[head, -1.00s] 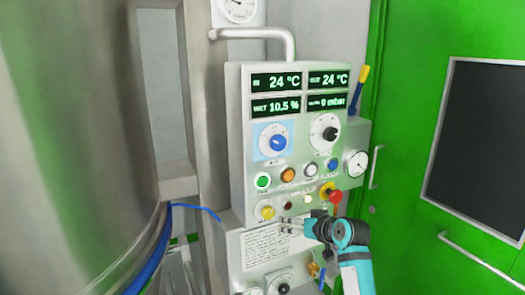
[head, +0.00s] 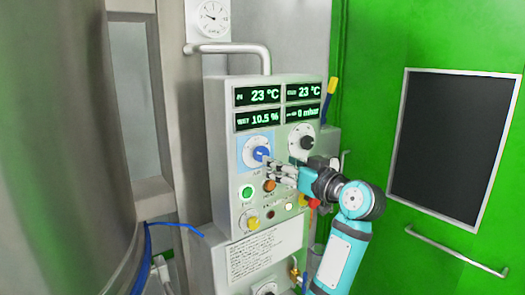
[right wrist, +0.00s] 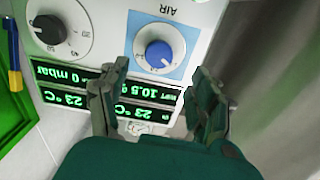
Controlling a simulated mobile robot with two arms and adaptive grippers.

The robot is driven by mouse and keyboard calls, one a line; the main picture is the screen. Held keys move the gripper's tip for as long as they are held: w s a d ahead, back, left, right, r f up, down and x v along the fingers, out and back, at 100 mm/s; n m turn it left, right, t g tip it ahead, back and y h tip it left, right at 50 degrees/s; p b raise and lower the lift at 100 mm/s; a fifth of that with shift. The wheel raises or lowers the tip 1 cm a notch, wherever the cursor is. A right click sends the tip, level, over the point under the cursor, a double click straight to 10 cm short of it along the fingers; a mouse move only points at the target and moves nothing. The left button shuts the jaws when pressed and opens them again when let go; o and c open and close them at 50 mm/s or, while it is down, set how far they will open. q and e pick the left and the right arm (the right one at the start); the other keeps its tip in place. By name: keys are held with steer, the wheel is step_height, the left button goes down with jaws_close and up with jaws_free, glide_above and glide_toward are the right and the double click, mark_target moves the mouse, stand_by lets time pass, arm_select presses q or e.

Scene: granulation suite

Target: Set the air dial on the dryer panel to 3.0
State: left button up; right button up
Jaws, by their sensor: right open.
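The dryer panel (head: 225,165) stands in the middle of the head view. Its air dial (head: 249,149) has a blue knob on a white scale, set on a light-blue square, at the panel's left. It also shows upside down in the right wrist view (right wrist: 158,51), under the label AIR. The pointer setting is too small to read. My right gripper (head: 269,164) is open and empty just in front of the dial. In the right wrist view its fingertips (right wrist: 163,68) lie on either side of the knob in the picture; I see no contact. My left gripper is not in view.
A black dial (head: 302,143) sits right of the air dial. Displays (head: 257,118) are above. A large steel vessel (head: 60,150) stands left, a green door (head: 385,215) right.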

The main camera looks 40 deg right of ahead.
mark_target(260, 153)
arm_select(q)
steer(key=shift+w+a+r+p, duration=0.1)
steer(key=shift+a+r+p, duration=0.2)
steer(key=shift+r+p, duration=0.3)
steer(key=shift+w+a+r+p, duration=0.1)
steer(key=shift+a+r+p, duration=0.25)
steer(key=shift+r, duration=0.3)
arm_select(e)
steer(key=w, duration=0.5)
steer(key=w+d, duration=0.1)
steer(key=w, duration=0.2)
steer(key=shift+w, duration=0.15)
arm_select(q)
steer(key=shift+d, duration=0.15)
arm_select(e)
steer(key=c, duration=1.2)
